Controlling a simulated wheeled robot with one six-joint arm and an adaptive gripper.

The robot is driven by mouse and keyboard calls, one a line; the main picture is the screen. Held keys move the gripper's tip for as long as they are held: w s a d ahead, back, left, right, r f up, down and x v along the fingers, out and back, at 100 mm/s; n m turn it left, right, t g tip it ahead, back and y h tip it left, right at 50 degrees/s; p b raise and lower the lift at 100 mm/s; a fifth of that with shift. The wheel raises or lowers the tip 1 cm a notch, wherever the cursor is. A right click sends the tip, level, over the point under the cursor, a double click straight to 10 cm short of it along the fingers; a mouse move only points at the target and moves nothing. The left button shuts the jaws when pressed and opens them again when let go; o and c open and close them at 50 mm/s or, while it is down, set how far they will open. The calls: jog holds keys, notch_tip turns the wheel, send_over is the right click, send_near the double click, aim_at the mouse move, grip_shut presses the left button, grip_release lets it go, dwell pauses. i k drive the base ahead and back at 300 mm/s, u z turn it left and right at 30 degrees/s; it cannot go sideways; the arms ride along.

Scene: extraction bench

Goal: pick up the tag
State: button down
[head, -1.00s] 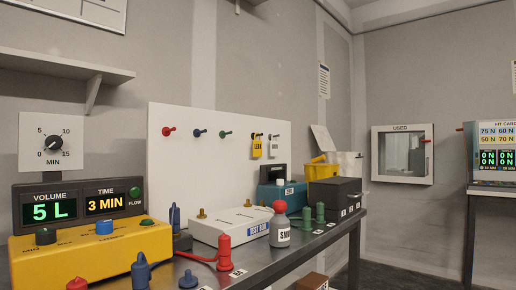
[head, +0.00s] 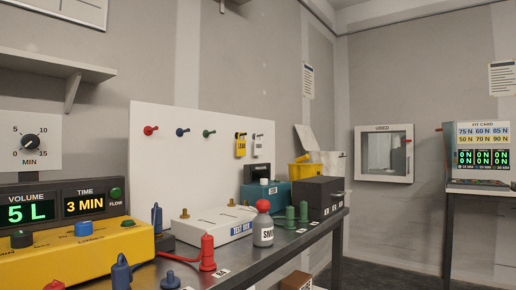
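A yellow tag (head: 241,146) with dark lettering, perhaps "LEAK", hangs from a peg on the white pegboard (head: 180,165). A white tag (head: 257,147) hangs from the peg just to its right; its lettering is too small to read. Both hang upright and apart from each other, above the back of the bench. My gripper is not in the head view, so its state and its place relative to the tags do not show.
The bench (head: 285,250) holds a yellow console (head: 70,255), a white test box (head: 215,223), a red-capped bottle (head: 263,232), green fittings (head: 297,213) and a dark drawer box (head: 318,197). Red, blue and green pegs are left of the tags. Open floor lies right of the bench.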

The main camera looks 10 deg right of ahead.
aim_at(241, 144)
jog(key=k, duration=0.4)
jog(key=z, duration=1.6)
jog(key=i, duration=1.05)
jog(key=u, duration=0.9)
jog(key=i, duration=0.75)
jog(key=u, duration=0.85)
